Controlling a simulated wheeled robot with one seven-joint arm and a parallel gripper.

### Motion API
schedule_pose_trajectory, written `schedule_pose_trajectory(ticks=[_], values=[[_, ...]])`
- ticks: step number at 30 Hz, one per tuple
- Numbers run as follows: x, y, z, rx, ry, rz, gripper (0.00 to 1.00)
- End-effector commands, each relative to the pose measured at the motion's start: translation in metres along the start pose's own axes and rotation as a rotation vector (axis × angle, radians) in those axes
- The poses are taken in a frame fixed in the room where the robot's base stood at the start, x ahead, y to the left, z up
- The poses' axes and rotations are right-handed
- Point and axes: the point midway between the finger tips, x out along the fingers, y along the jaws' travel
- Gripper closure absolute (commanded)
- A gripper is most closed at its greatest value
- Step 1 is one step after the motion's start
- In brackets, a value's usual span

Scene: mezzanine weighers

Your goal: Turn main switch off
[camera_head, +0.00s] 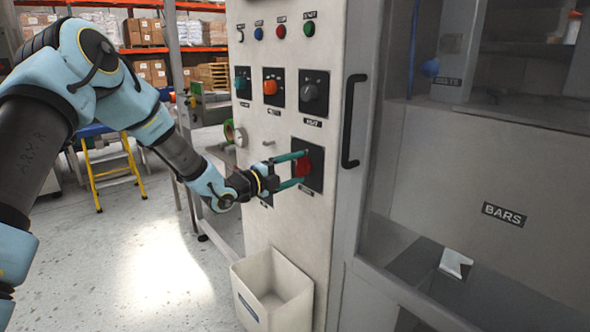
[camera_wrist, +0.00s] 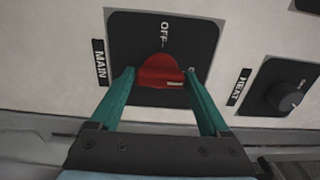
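The main switch is a red rotary knob (camera_head: 303,166) on a black square plate (camera_head: 314,154) on the pale panel. In the wrist view the red knob (camera_wrist: 160,72) sits between my fingertips, with "OFF" printed above it and a "MAIN" label to its left. The knob's bar lies nearly crosswise there, with a small pale mark at its right end. My gripper (camera_head: 298,170) reaches the panel from the left, its two teal fingers apart, one above and one below the knob. In the wrist view my gripper (camera_wrist: 161,76) has a finger close to each end of the bar; contact is unclear.
A heat knob (camera_wrist: 285,97) is beside the main switch. Other knobs, including an orange one (camera_head: 270,87), sit higher. A black door handle (camera_head: 351,122) stands to the right. A white bin (camera_head: 272,290) is fixed below. Open floor (camera_head: 150,260) lies left.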

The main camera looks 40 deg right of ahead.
Motion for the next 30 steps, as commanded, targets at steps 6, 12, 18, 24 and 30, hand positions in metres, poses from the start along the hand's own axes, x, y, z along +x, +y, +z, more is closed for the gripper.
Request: schedule_pose_trajectory(ticks=[6,12,18,24,30], values=[[-0.0002,0.0000,0.0001,0.000,0.000,0.000,0.46],[-0.0003,0.0001,0.0001,0.000,0.000,0.001,0.69],[-0.0004,0.0003,0.0001,-0.001,0.000,0.001,0.83],[-0.0005,0.0014,0.0002,-0.029,0.000,0.001,0.83],[-0.0006,0.0032,0.0002,-0.125,-0.001,0.000,0.83]])
